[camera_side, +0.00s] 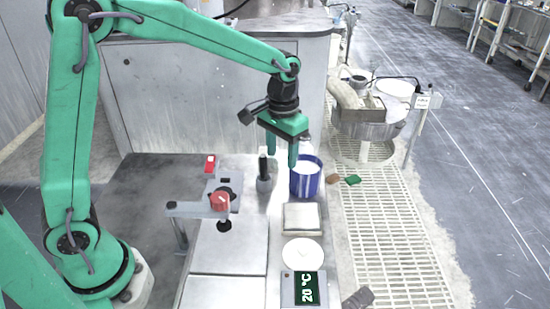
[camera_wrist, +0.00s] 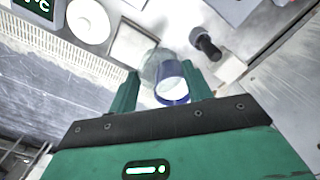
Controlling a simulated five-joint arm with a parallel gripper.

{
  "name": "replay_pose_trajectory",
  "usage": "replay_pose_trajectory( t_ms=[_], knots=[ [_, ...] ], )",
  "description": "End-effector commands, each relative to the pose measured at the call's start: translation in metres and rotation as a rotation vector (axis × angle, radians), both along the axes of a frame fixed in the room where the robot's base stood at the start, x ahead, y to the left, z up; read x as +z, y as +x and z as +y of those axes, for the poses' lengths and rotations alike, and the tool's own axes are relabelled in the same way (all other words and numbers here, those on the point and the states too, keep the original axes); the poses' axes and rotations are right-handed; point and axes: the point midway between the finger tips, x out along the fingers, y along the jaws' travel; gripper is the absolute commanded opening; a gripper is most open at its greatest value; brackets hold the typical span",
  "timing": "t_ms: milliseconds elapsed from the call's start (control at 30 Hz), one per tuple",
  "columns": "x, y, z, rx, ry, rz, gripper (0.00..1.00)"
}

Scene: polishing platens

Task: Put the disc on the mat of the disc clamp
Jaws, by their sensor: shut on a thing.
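My gripper (camera_side: 282,160) hangs above the bench, just left of a blue can. In the wrist view its fingers are spread, with a pale see-through round shape (camera_wrist: 153,66) between their tips. This seems to be the disc, held clear of the bench; its edges are faint, and I cannot make it out in the side view. The disc clamp (camera_side: 190,208) appears to be the grey fixture with a red knob (camera_side: 220,201), left of and nearer the side camera than my gripper. I cannot clearly tell its mat from its other dark parts.
The blue can (camera_side: 306,180) with white contents stands close by my fingers. A black-handled tool (camera_side: 264,170) stands left of it. A square pale pad (camera_side: 301,217), a round white plate (camera_side: 303,253) and a 20 °C display (camera_side: 303,289) line the bench's right side.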

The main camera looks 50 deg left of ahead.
Motion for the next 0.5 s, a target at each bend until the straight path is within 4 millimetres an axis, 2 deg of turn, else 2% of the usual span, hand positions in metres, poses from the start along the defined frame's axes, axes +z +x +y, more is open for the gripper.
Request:
replay_pose_trajectory(
  t_ms=[33, 200, 333, 500],
  knots=[
    [0.008, -0.004, 0.014, 0.006, 0.0, -0.003, 0.16],
    [0.026, -0.018, 0.047, 0.003, 0.0, -0.001, 0.16],
    [0.033, -0.025, 0.062, 0.001, 0.0, -0.001, 0.16],
    [0.036, -0.029, 0.067, -0.002, 0.0, 0.0, 0.16]
  ],
)
